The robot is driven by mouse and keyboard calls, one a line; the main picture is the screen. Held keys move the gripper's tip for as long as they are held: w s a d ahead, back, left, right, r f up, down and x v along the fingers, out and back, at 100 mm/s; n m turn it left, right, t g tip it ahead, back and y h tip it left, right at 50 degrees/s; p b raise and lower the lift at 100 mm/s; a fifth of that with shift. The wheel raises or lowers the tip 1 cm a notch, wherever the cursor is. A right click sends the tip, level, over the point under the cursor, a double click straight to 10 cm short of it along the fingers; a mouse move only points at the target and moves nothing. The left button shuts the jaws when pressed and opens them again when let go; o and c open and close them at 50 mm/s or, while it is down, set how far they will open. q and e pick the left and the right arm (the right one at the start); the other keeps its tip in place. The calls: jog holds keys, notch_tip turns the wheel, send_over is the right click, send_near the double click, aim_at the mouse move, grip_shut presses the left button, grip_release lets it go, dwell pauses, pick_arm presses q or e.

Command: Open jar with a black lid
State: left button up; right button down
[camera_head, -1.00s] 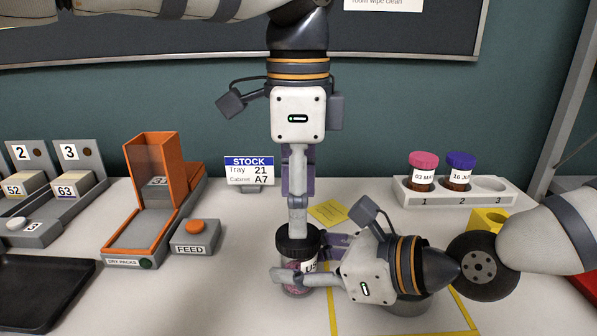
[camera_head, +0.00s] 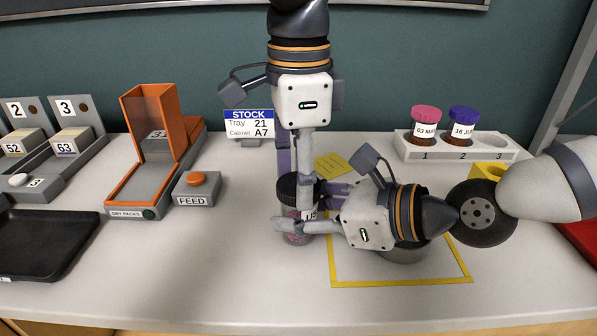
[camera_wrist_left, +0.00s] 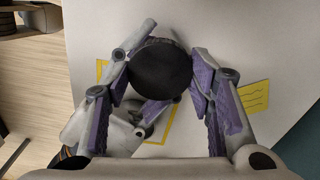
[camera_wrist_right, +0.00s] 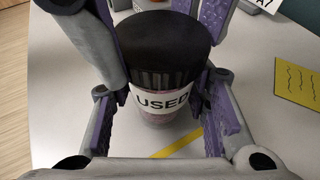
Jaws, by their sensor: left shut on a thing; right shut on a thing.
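The jar (camera_head: 297,239) stands upright on the bench, with a black lid (camera_head: 287,192) on top, pink contents and a white label reading "USED" in the right wrist view (camera_wrist_right: 162,102). My left gripper (camera_head: 300,180) comes down from above, shut on the black lid, with purple-padded fingers on either side of it in the left wrist view (camera_wrist_left: 160,68). My right gripper (camera_head: 312,208) reaches in from the right, shut around the jar body below the lid. The fingers hide parts of the jar. The lid sits on the jar, with no gap visible.
A white rack (camera_head: 455,150) holds a pink-lidded jar (camera_head: 425,125) and a blue-lidded jar (camera_head: 462,125); slot 3 is empty. An orange dispenser (camera_head: 155,150), a FEED button box (camera_head: 196,190) and a black tray (camera_head: 40,240) stand left. A yellow outline (camera_head: 400,283) marks the bench.

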pick_arm(q)
jog(key=n, duration=0.4)
dwell(0.4)
jog(key=shift+r, duration=1.05)
notch_tip(320, 180, up, 4)
jog(key=shift+r, duration=0.1)
pick_arm(e)
jog(key=c, duration=0.8)
grip_release()
